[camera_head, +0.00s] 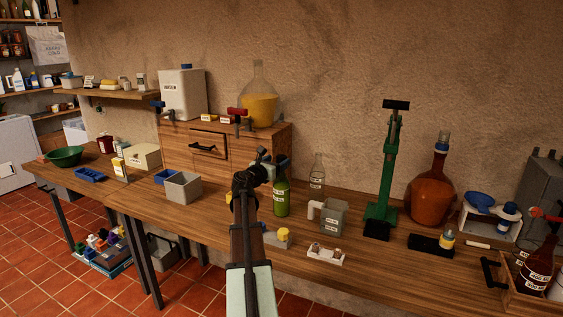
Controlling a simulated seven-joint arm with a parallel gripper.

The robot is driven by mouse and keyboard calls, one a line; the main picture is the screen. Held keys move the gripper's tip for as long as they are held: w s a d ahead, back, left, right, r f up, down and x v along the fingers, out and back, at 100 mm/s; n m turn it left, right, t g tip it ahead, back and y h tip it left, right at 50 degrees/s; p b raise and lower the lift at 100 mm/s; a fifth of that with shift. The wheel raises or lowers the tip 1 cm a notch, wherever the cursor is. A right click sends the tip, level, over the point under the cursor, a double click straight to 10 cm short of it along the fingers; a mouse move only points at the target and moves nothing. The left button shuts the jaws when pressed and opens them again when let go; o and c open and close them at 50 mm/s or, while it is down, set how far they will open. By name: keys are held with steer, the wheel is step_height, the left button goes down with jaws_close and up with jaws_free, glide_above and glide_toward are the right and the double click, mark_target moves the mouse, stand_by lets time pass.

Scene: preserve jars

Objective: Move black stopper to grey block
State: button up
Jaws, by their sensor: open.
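My gripper (270,160) is at the end of my arm, above the middle of the workbench and close to the top of a green bottle (282,198). A dark shape at the bottle's neck could be a stopper or part of my gripper; I cannot tell which. No black stopper can be made out clearly. I cannot tell whether this is the grey block. I see nothing held in my gripper.
A grey open box (183,187) stands to the left. To the right are a grey jug (333,217), a white small-part holder (326,254), a clear bottle (317,172), a tall green press (383,185) and a brown flask (428,190). A wooden cabinet (255,148) stands behind.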

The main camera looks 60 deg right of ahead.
mark_target(284, 156)
steer(key=shift+d, duration=3.55)
steer(key=shift+c, duration=0.5)
steer(key=c, duration=0.9)
steer(key=shift+c, duration=0.2)
step_height(284, 156, up, 10)
steer(key=shift+f, duration=0.1)
